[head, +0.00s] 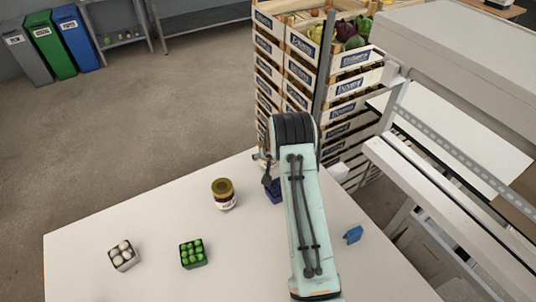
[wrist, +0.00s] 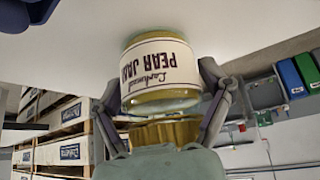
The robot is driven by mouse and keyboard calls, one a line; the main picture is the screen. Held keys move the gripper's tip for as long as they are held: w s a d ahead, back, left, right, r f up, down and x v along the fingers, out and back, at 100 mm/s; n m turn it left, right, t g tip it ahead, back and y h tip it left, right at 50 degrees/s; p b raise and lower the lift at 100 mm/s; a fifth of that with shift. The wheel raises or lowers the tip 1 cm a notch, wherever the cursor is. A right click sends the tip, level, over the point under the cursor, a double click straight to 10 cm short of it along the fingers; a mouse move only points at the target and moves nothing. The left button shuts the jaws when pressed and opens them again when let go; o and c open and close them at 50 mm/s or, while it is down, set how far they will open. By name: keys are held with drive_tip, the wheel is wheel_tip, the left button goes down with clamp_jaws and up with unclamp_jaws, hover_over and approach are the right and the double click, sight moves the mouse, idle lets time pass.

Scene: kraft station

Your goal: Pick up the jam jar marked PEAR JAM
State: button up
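A jar labelled PEAR JAM (wrist: 160,72) shows upside down in the wrist view, with a cream label, yellow contents and a gold lid (wrist: 167,132). My gripper (wrist: 165,100) has its two fingers spread on either side of the jar, with narrow gaps seeming to show; contact is not clear. In the head view my gripper (head: 268,172) is mostly hidden by my arm, and the jar there is largely hidden too. Another jar (head: 223,194) with a gold lid and dark contents stands on the table to the left; its label is unreadable.
A box of white round items (head: 123,255) and a box of green ones (head: 193,253) stand on the white table (head: 90,240). A dark blue box (head: 275,190) is close beside my arm; a small blue object (head: 353,234) lies right. Stacked crates (head: 300,75) rise behind.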

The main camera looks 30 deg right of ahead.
drive_tip(key=c, duration=0.6)
drive_tip(key=shift+o, duration=0.2)
